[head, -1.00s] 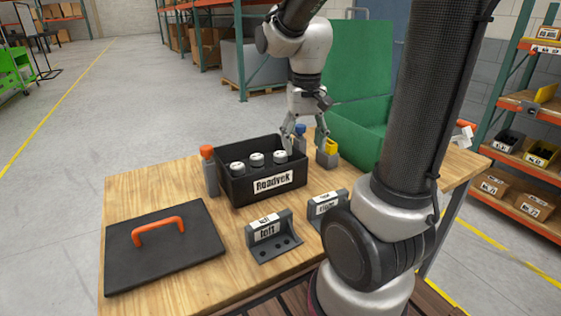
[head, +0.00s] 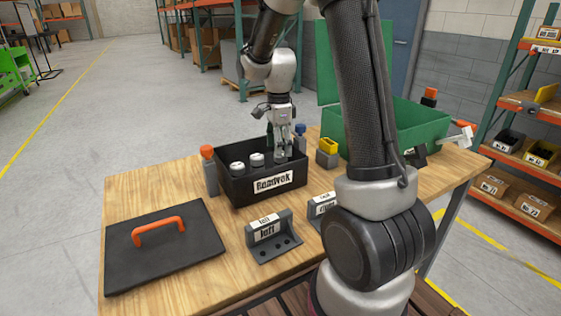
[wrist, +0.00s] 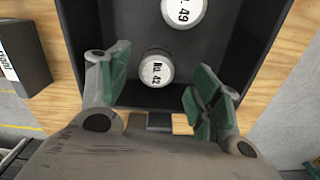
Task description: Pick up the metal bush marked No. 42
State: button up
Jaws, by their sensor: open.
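The metal bush marked No. 42 (wrist: 155,68) stands upright in the black bin, its label facing up in the wrist view. My gripper (wrist: 160,88) is open, with a finger to either side of this bush and apart from it. In the head view my gripper (head: 281,150) is over the right end of the black bin (head: 236,190) and hides the bush there. The bush marked No. 49 (wrist: 184,10) stands beyond it in the wrist view. Two bushes (head: 257,160) show in the bin in the head view.
A black lid (head: 190,250) with an orange handle lies at the table's left. Brackets marked left (head: 268,236) and right (head: 322,207) stand before the bin. Orange-capped (head: 208,165), blue-capped (head: 300,132) and yellow-topped (head: 327,152) items flank it. A green case (head: 420,122) stands open at the right.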

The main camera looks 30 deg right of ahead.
aim_at(281, 160)
jog(key=f, duration=0.5)
jog(key=shift+s+d, duration=0.2)
jog(key=shift+r, duration=0.1)
jog(key=c, duration=1.3)
